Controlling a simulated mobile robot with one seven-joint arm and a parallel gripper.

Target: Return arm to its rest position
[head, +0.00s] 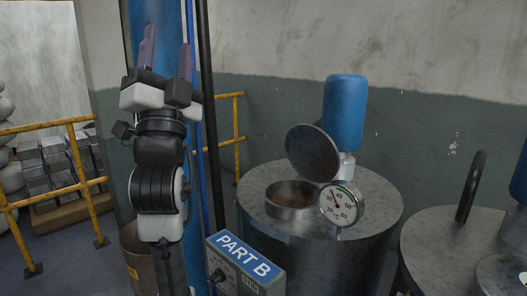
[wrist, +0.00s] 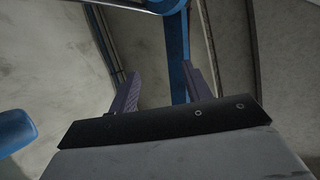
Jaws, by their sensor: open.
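My gripper (head: 167,52) is raised at the upper left of the head view, with its two purple-grey fingers pointing up. The fingers are apart and nothing is between them. They also show in the wrist view (wrist: 160,92), spread on either side, with a blue upright behind them. In the head view my arm stands upright in front of a thick blue column (head: 172,20). The gripper touches nothing that I can make out.
A metal tank (head: 375,205) with an open round lid (head: 312,153), a dial gauge (head: 341,203) and a blue cylinder (head: 345,112) stands right of my arm. A "PART B" box (head: 243,262) is in front. Yellow railings (head: 50,126) stand left. Another tank (head: 440,245) is far right.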

